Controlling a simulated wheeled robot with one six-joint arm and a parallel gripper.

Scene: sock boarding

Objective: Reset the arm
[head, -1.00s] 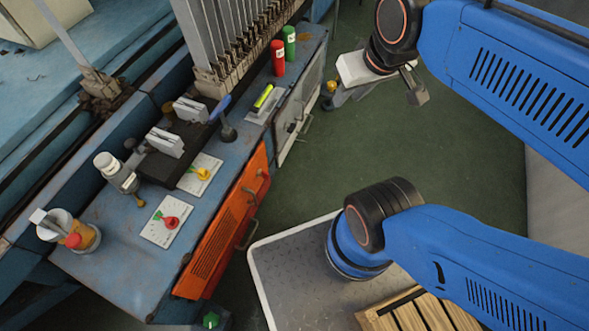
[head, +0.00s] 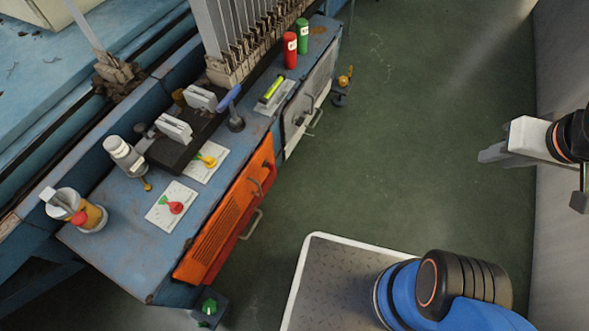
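My gripper (head: 492,153) is at the right side of the head view, over the green floor near the grey wall. The blue and black base of my arm (head: 450,290) shows at the bottom right. Most of the arm between base and gripper is out of view.
A blue workbench (head: 130,225) with an orange panel (head: 228,225) runs diagonally along the left. Red (head: 290,50) and green (head: 303,36) cylinders, several knobs and a jar (head: 92,215) stand on it. A row of upright metal boards (head: 240,35) is behind. The floor between is clear.

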